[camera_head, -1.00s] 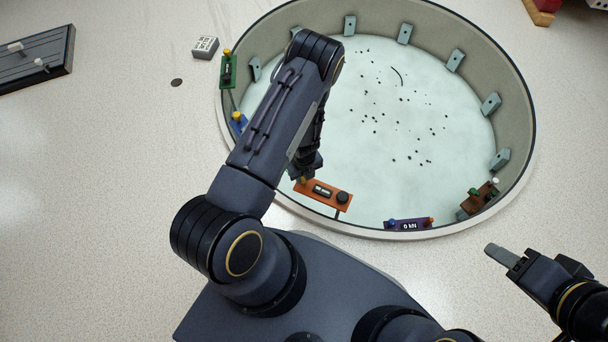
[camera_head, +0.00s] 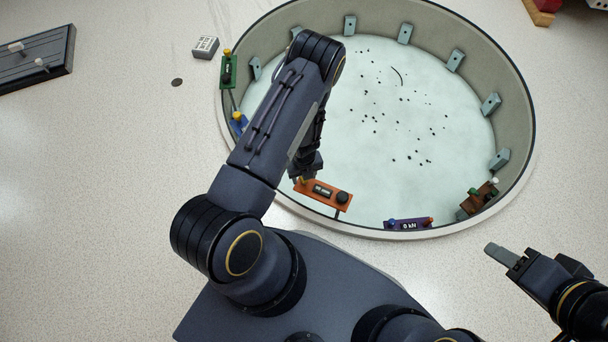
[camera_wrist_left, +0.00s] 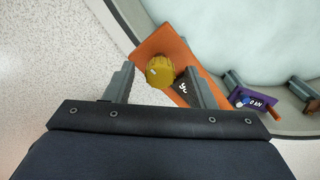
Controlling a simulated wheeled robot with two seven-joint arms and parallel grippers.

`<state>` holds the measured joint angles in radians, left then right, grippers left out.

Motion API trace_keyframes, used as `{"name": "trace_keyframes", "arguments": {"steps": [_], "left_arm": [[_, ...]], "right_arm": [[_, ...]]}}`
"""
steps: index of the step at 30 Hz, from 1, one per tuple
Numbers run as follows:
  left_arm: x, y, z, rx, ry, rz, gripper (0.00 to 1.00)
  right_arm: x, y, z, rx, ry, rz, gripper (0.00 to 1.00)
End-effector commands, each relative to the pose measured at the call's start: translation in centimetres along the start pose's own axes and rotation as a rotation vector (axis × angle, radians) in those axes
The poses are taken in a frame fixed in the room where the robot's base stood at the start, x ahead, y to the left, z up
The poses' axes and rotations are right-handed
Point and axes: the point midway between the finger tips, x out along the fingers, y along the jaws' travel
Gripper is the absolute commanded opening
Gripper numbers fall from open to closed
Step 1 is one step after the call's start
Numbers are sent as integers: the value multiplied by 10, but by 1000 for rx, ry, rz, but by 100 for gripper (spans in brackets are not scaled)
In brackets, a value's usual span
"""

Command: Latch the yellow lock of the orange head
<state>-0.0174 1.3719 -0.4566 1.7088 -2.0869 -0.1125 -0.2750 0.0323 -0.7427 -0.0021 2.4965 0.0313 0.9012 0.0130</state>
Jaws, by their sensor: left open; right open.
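The orange head (camera_head: 328,194) sits on the near rim of the round pit, with a dark display and a black knob on its top. Its yellow lock (camera_wrist_left: 160,72) is a round ribbed knob with a small pale mark, near one end of the orange head (camera_wrist_left: 148,45) in the left wrist view. My left gripper (camera_wrist_left: 158,82) is open, its fingers on either side of the yellow lock, apart from each other. Whether they touch it I cannot tell. In the head view my left arm partly covers that end. My right gripper (camera_head: 502,257) is open and empty at the lower right, away from the pit.
The round pit (camera_head: 527,120) has several grey brackets (camera_head: 404,33) on its wall. Green (camera_head: 228,72), blue (camera_head: 239,122), purple (camera_head: 408,224) and brown (camera_head: 478,197) heads are around its rim. A dark board (camera_head: 38,58) lies at the far left beside free floor.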

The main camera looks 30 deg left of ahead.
Motion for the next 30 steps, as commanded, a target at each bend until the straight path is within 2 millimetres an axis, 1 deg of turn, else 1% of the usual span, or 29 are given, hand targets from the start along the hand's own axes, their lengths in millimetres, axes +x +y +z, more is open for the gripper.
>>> {"name": "trace_keyframes", "arguments": {"steps": [9,13,18,30], "left_arm": [[-54,-1,0,2,-1,-1,50],[-70,0,0,2,-2,-1,50],[-77,0,0,1,-1,0,50],[-76,0,0,1,-1,-1,50]], "right_arm": [[-23,-10,-12,0,0,0,46],[-29,-13,-15,0,0,0,46],[-31,-14,-16,0,0,0,46],[-30,-14,-15,0,0,0,46]]}}
